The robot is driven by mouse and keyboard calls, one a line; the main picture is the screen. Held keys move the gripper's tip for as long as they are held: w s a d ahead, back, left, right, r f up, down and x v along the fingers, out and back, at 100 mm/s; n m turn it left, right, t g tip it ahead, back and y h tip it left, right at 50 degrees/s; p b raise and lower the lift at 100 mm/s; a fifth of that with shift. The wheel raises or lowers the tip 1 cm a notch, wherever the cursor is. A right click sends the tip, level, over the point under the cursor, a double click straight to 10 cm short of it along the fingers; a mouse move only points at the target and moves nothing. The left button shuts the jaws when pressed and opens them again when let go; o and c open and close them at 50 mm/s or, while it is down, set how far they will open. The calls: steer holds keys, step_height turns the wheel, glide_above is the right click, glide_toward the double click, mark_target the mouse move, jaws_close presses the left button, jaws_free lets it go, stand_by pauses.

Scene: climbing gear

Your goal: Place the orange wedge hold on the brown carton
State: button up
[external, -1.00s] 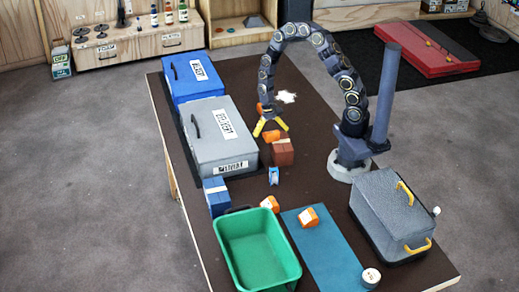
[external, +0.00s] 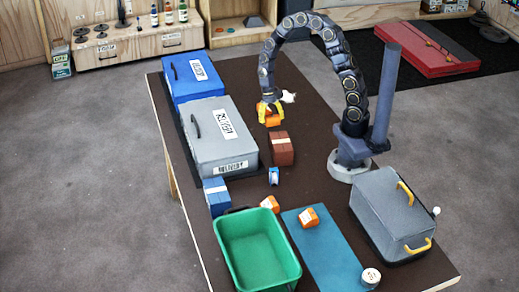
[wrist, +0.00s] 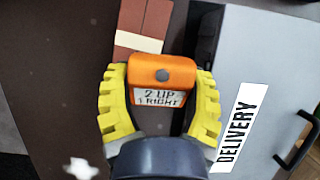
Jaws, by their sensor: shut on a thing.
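An orange hold (wrist: 160,76) with a white label reading "2 UP 1 RIGHT" sits between the yellow fingers of my gripper (wrist: 160,108) in the wrist view. My gripper is shut on it. In the external view my gripper (external: 270,116) and the orange hold are just behind the brown carton (external: 281,149), apart from it. The carton also shows in the wrist view (wrist: 133,41), beyond the hold, with a pale band across it. I cannot tell whether the hold touches the table. Its wedge shape is not clear from here.
Grey (external: 213,142) and blue (external: 193,78) cases stand left of my gripper. Two more orange pieces, one on the teal mat (external: 337,258), lie nearer the front, by the green bin (external: 255,225). A blue spool (external: 273,176) stands before the carton. A grey case (external: 387,215) stands front right.

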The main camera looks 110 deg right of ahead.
mark_target(282, 143)
step_height(282, 143, up, 2)
steer(key=shift+r, duration=0.15)
steer(key=shift+s+a, duration=0.3)
steer(key=f, duration=0.1)
steer(key=s+a+f, duration=0.1)
steer(key=f, duration=0.1)
steer(key=s+a+f, duration=0.1)
steer(key=f, duration=0.1)
steer(key=shift+s+a, duration=0.25)
steer(key=shift+f, duration=2.1)
steer(key=shift+f, duration=0.15)
steer(key=o, duration=1.1)
